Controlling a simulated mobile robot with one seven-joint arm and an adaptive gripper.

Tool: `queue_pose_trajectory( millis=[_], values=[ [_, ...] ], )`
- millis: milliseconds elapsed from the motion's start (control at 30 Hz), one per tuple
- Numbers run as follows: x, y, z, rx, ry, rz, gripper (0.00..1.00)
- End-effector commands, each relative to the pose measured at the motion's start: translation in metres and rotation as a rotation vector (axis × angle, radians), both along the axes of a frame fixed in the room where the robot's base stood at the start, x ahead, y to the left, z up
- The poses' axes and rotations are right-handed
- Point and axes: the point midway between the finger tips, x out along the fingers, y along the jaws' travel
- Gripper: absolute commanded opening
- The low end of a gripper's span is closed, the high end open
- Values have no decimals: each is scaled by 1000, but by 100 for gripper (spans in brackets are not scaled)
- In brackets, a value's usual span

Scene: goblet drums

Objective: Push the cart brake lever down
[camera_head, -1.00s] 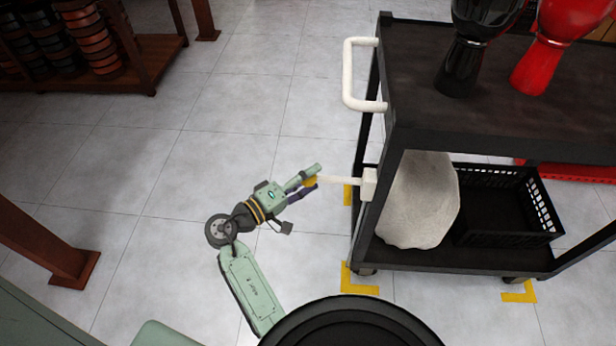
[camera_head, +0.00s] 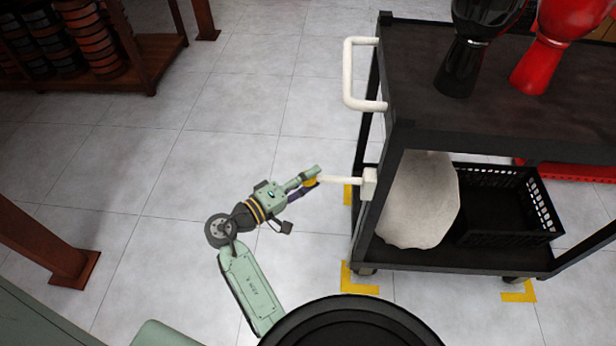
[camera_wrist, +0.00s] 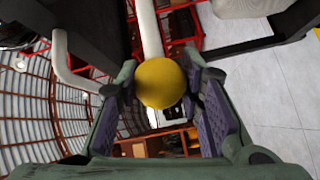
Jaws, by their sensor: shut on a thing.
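The cart (camera_head: 400,110) is black, with two shelves, and stands at the right in the head view. Its brake lever (camera_head: 341,180) is a white rod that sticks out to the left, about level, from a white block (camera_head: 369,184) on the cart's side. The lever ends in a yellow ball knob (camera_wrist: 161,83), which is large in the wrist view. My gripper (camera_head: 310,181) is at the lever's free end, with its purple-padded fingers on either side of the knob. It is shut on the knob. The knob is mostly hidden by the fingers in the head view.
A white cart handle (camera_head: 348,75) juts out above the lever. A black drum (camera_head: 462,62) and a red drum (camera_head: 540,60) stand on the top shelf. A white sack (camera_head: 420,200) and a black crate (camera_head: 510,205) are on the lower shelf.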

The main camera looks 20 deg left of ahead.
Motion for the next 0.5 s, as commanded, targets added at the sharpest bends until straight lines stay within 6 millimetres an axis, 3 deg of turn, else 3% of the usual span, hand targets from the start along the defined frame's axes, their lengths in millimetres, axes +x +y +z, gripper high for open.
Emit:
queue_pose_trajectory(
  millis=[267,500],
  values=[
    [0,0,-6,-26,-7,0,0],
    [0,-2,-26,-144,-38,-1,0]
  ],
)
